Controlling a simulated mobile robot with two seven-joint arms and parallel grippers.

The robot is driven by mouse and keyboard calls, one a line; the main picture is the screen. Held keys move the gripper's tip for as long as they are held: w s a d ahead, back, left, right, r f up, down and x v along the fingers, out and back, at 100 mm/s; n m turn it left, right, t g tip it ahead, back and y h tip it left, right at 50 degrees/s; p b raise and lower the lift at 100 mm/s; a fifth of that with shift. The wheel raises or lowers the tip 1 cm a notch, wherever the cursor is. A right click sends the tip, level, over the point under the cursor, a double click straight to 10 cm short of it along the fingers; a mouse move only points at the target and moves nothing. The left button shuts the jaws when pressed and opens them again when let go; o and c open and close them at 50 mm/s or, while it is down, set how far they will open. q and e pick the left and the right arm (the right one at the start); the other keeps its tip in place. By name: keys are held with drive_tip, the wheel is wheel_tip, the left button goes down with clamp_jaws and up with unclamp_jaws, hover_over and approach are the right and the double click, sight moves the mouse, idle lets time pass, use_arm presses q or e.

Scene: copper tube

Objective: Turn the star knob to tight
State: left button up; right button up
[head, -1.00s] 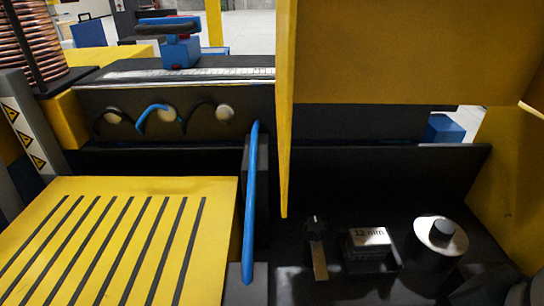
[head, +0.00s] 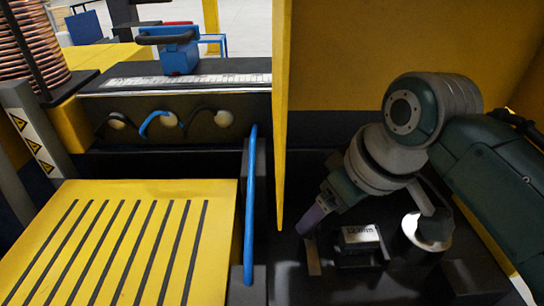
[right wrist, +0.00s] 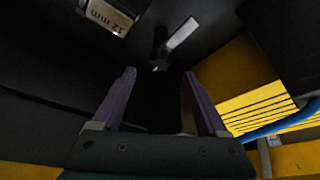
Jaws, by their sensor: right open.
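A small dark knob (right wrist: 160,45), which looks like the star knob, shows in the right wrist view beside a pale flat strip (right wrist: 182,33). In the head view the strip shows on the black panel (head: 313,260), and my right fingers mostly hide the knob. My right gripper (head: 305,228) reaches in from the right with its purple fingertips at the knob. In the right wrist view its two fingers (right wrist: 160,78) are apart with nothing between them, and the knob lies beyond the tips. I cannot tell whether they touch it. My left gripper is not in view.
A block marked 12 mm (head: 360,237) and a round silver disc with a black top (head: 428,232) stand right of the knob. A yellow upright panel (head: 283,120) and a blue bar (head: 250,205) stand to its left. A slotted yellow plate (head: 120,240) lies further left.

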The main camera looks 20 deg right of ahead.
sight(309, 238)
drive_tip(key=b+x, duration=0.1)
drive_tip(key=x, duration=0.4)
drive_tip(key=shift+w+f, duration=0.1)
drive_tip(key=shift+f, duration=0.1)
drive_tip(key=shift+c, duration=0.3)
clamp_jaws()
idle(0.9)
